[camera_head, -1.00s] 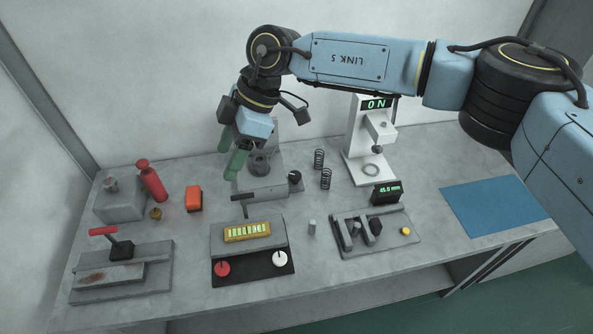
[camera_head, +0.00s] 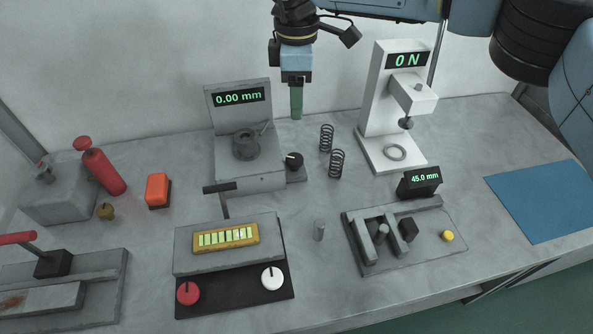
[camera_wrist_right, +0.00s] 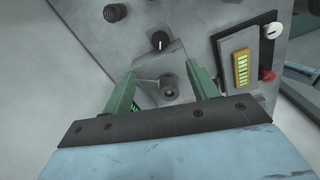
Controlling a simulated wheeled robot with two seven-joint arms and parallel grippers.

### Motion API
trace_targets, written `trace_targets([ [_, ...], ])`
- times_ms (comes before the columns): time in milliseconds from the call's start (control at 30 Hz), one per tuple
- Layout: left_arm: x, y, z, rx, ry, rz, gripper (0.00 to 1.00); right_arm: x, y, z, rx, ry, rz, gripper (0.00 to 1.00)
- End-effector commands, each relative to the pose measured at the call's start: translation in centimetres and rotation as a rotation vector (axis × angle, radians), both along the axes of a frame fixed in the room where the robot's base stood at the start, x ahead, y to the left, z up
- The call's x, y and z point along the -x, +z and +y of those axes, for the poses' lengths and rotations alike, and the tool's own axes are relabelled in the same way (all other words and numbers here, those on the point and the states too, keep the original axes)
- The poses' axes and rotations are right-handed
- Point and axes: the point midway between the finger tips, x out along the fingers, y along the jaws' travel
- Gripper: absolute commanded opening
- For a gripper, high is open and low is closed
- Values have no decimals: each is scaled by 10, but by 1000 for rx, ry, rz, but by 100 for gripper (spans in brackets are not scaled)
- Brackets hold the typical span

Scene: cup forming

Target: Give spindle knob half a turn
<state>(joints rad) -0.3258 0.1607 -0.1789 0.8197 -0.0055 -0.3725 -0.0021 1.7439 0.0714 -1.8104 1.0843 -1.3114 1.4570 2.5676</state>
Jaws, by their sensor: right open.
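The black knob (camera_head: 293,160) with a white pointer line sits at the right front of a grey gauge fixture (camera_head: 250,184). I take it for the spindle knob. The fixture carries a round grey spindle (camera_head: 245,146) with a thin probe and a display reading 0.00 mm. My right gripper (camera_head: 296,114) hangs fingers down, above and behind the knob, apart from it. In the wrist view, its green fingers (camera_wrist_right: 160,72) are spread and empty. The spindle (camera_wrist_right: 168,88) shows between them, and the knob (camera_wrist_right: 160,40) lies beyond the tips. My left gripper is not in view.
Two black springs (camera_head: 337,163) stand right of the knob. A white press (camera_head: 380,110) reading 0N stands farther right. A T-handle (camera_head: 220,189) rises in front of the fixture, behind a panel with a yellow level display (camera_head: 225,238). A blue mat (camera_head: 540,200) lies at right.

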Motion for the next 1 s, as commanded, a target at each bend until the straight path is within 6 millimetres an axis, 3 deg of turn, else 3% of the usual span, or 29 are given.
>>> trace_targets([
  [33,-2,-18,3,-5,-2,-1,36,0,-19,0,-1,1,-1,59],
  [233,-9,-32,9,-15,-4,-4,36,0,-37,1,-2,1,-1,59],
  [467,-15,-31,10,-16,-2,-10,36,0,-54,1,-2,1,0,59],
  [800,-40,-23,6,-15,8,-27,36,1,-125,1,-1,1,2,59],
  [1000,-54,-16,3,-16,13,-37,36,1,-157,1,-1,1,1,59],
])
